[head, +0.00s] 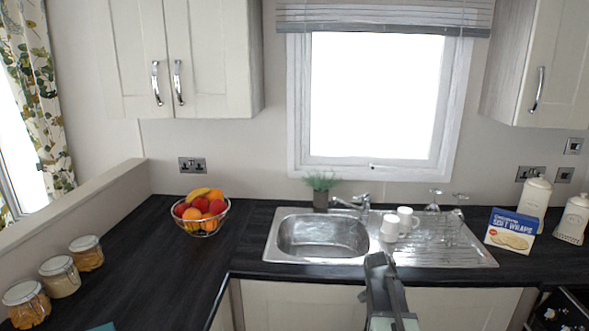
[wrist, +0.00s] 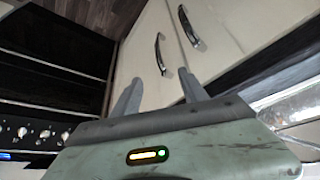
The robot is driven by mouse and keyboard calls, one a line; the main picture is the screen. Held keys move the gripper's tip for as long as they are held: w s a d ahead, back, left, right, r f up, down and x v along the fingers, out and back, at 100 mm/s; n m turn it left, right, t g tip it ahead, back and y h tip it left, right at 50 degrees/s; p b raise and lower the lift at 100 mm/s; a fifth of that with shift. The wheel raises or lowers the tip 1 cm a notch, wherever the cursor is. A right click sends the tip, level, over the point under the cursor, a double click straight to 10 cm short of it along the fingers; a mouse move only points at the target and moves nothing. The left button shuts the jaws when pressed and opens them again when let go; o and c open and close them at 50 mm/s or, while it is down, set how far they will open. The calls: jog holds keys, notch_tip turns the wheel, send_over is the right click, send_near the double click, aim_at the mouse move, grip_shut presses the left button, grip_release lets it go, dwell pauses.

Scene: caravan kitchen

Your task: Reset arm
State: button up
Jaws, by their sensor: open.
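My gripper shows in the wrist view (wrist: 160,88) with its two grey fingers spread apart and nothing between them. Behind the fingers are the cream cupboard doors (wrist: 150,65) with chrome handles. In the head view my arm and gripper (head: 379,262) rise from the bottom edge, in front of the counter's front edge and below the sink. The fingertips are small there, and I cannot tell whether they touch anything.
A steel sink (head: 283,256) with white mugs (head: 389,229) and glasses stands behind my arm. A fruit bowl (head: 203,228), jars (head: 61,277) and a wraps box (head: 511,230) stand on the dark counter (head: 150,262). The oven (wrist: 50,90) is at left in the wrist view.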

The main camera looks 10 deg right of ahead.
jog(key=s+a+f+n+y, duration=0.15)
jog(key=a+n, duration=0.25)
jog(key=a, duration=1.2)
jog(key=s+a+f+n+g+y, duration=0.1)
jog(key=s+a+n+g+y, duration=0.2)
jog(key=s+a+n, duration=0.4)
jog(key=s+a, duration=0.3)
jog(key=a, duration=0.1)
jog(key=shift+s+a+f, duration=0.15)
jog(key=shift+a, duration=0.25)
